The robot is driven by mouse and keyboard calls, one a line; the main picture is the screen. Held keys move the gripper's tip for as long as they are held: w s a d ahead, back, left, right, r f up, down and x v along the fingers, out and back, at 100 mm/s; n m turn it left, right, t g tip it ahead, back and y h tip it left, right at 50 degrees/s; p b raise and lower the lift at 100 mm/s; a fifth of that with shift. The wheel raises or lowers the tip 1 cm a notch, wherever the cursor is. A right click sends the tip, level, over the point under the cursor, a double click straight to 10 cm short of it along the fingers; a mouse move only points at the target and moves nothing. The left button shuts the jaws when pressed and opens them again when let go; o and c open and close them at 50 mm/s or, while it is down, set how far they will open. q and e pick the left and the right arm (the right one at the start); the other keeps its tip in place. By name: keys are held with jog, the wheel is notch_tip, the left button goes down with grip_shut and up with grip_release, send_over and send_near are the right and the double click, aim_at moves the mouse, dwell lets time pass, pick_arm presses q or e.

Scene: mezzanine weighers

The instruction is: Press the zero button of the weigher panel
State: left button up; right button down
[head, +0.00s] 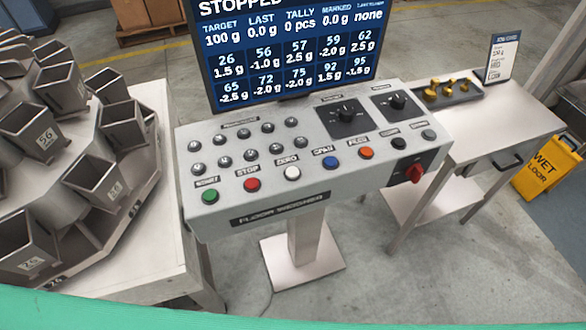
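The weigher panel (308,213) is a light grey sloped console on a single post, in the middle of the head view. Its zero button (292,173) is white and sits under the ZERO label, between the red stop button (252,184) and the blue button (330,162). A green button (210,196) is at the left end; orange, black and grey buttons follow to the right. The screen (295,50) behind the panel reads STOPPED and shows target 100 g. Neither of my grippers shows in the head view, and nothing covers the zero button.
A weigher with several grey hoppers (33,129) stands close on the left. A red rotary switch (414,173) is on the panel's right front. A side table (505,118) with a tray of brass weights (446,91) is at right, beside a yellow wet-floor sign (548,168).

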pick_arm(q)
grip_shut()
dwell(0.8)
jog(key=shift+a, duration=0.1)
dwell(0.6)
